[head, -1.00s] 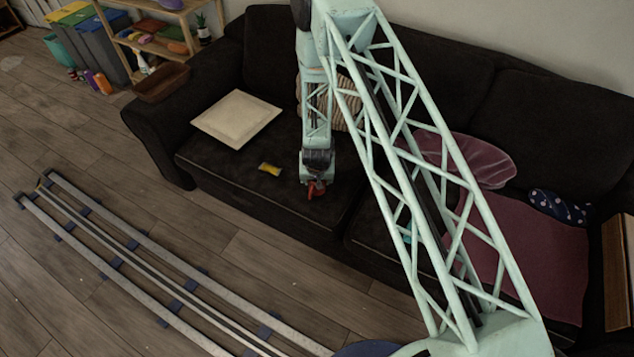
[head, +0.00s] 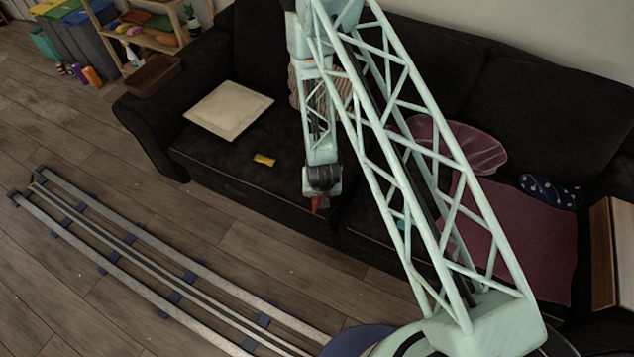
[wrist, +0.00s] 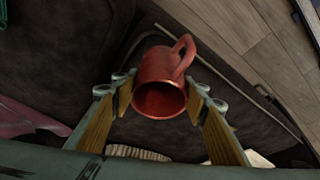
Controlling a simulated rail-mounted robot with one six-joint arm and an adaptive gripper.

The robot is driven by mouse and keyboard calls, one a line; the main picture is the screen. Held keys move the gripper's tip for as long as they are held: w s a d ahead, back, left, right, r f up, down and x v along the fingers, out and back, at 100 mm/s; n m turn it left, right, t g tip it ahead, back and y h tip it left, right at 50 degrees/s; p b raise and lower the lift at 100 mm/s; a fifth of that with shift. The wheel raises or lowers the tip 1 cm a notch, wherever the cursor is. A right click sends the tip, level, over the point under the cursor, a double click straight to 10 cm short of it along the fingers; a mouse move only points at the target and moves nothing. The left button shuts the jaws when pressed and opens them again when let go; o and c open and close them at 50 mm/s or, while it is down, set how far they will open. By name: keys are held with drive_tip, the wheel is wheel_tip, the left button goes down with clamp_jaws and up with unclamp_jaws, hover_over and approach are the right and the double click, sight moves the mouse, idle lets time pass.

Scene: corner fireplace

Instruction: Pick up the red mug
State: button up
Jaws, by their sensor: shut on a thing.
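The red mug (wrist: 160,80) is between my gripper's two fingers in the wrist view, its open mouth facing the camera and its handle at the upper right. My gripper (wrist: 160,104) is shut on the mug, with a wood-coloured pad on each side of it. Most of the mug is hidden there by my wrist. I cannot tell whether it still touches the seat.
The dark sofa (head: 225,165) holds a cream square tray (head: 228,110), a small yellow packet (head: 264,160), a maroon cloth (head: 535,235) and a pink cushion (head: 470,148).

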drive_tip(key=shift+s+d+r, duration=0.1)
drive_tip(key=shift+s+d, duration=0.1)
drive_tip(key=shift+s, duration=0.45)
drive_tip(key=shift+s+d, duration=0.15)
drive_tip(key=shift+s, duration=0.45)
drive_tip(key=shift+r, duration=0.1)
